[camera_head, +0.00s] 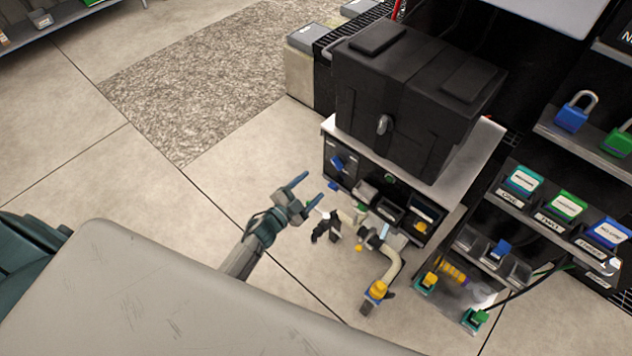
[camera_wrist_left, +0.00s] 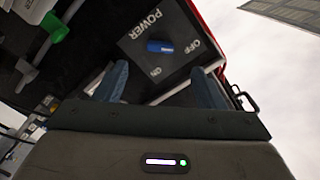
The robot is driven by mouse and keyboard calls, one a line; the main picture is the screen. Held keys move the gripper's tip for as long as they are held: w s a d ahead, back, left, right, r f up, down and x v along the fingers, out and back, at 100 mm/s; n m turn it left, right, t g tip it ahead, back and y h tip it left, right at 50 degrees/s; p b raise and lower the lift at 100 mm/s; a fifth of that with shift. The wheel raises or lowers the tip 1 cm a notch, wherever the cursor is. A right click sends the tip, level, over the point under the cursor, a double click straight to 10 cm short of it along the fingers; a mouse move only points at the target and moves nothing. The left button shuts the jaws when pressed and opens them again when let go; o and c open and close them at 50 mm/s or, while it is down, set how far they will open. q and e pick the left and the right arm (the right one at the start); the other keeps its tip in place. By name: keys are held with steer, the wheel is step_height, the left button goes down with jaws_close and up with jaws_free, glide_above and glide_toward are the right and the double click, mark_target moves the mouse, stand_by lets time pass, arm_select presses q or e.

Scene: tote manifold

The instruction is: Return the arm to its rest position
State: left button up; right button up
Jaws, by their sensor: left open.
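My left gripper (camera_head: 314,188) reaches in from the left in the head view. Its two blue fingers are apart, with nothing visible between them. It is in front of and left of the cabinet, near a dark panel with a blue knob (camera_head: 337,162). In the left wrist view, the open fingers (camera_wrist_left: 162,80) point at a dark panel (camera_wrist_left: 140,50) marked POWER, ON and OFF, with the blue knob (camera_wrist_left: 160,46) ahead of the fingers. I cannot tell whether the fingers touch the panel. My right gripper is not in view.
A black tote (camera_head: 415,95) stands on the cabinet top (camera_head: 462,170). Beige pipework with a yellow fitting (camera_head: 376,289) is right of my gripper. Open floor (camera_head: 150,190) lies to the left.

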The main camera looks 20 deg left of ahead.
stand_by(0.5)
arm_select(q)
steer(key=s+a+f+n+g+y, duration=0.35)
steer(key=s+f, duration=0.55)
steer(key=f, duration=0.3)
steer(key=s+a+f+n+g+y, duration=0.35)
steer(key=s+f, duration=0.45)
steer(key=f, duration=0.4)
steer(key=s+f+n+g, duration=0.2)
steer(key=s+f+g, duration=0.2)
steer(key=s, duration=1.1)
steer(key=s+a+f+n+g, duration=0.1)
steer(key=s+f+n+g, duration=0.2)
steer(key=s+f, duration=0.6)
steer(key=s+g, duration=0.1)
steer(key=s, duration=0.6)
steer(key=shift+f+g, duration=0.2)
steer(key=shift+g, duration=0.2)
